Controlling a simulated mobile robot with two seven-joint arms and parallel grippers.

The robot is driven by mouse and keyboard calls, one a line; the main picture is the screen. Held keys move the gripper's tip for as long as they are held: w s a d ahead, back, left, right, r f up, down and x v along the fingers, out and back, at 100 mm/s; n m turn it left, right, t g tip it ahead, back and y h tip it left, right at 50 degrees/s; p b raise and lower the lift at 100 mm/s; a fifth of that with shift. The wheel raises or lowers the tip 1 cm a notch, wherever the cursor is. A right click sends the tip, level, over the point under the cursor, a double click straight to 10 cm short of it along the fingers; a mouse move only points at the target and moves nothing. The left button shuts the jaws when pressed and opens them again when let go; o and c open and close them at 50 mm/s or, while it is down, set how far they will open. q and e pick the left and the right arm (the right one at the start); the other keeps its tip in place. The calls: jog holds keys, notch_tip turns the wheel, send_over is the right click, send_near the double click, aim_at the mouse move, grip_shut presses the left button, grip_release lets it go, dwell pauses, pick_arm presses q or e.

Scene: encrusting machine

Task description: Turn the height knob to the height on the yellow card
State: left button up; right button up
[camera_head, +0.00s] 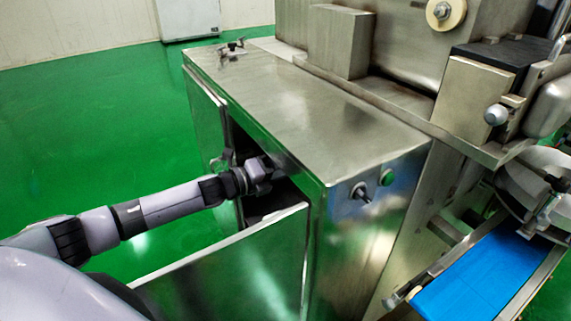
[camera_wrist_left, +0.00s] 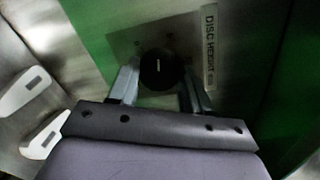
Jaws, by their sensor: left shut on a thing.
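The height knob (camera_wrist_left: 159,72) is a round black dial with a short white pointer line, which stands about upright in the left wrist view. A label (camera_wrist_left: 209,50) beside it reads "DISC HEIGHT". My left gripper (camera_wrist_left: 160,84) has its two fingers on either side of the knob and is shut on it. In the head view my left gripper (camera_head: 262,172) reaches into the open side of the steel cabinet (camera_head: 310,110), and the knob is hidden there. No yellow card shows in either view. My right gripper is out of view.
An open cabinet door (camera_head: 250,270) stands close below my left arm. The cabinet front carries a switch (camera_head: 361,193) and a green button (camera_head: 387,177). A blue conveyor belt (camera_head: 480,280) is at the lower right. Green floor (camera_head: 90,130) is clear at the left.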

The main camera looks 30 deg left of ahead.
pick_arm(q)
jog(key=shift+a+f+n+h, duration=0.1)
jog(key=shift+n+h, duration=0.05)
jog(key=shift+n, duration=1.9)
jog(key=shift+f+n+h, duration=0.1)
jog(key=shift+n+h, duration=0.05)
jog(key=shift+n, duration=1.9)
jog(key=o, duration=1.1)
jog(key=shift+c, duration=0.2)
jog(key=v, duration=0.7)
jog(key=shift+b, duration=0.35)
jog(key=shift+r, duration=0.15)
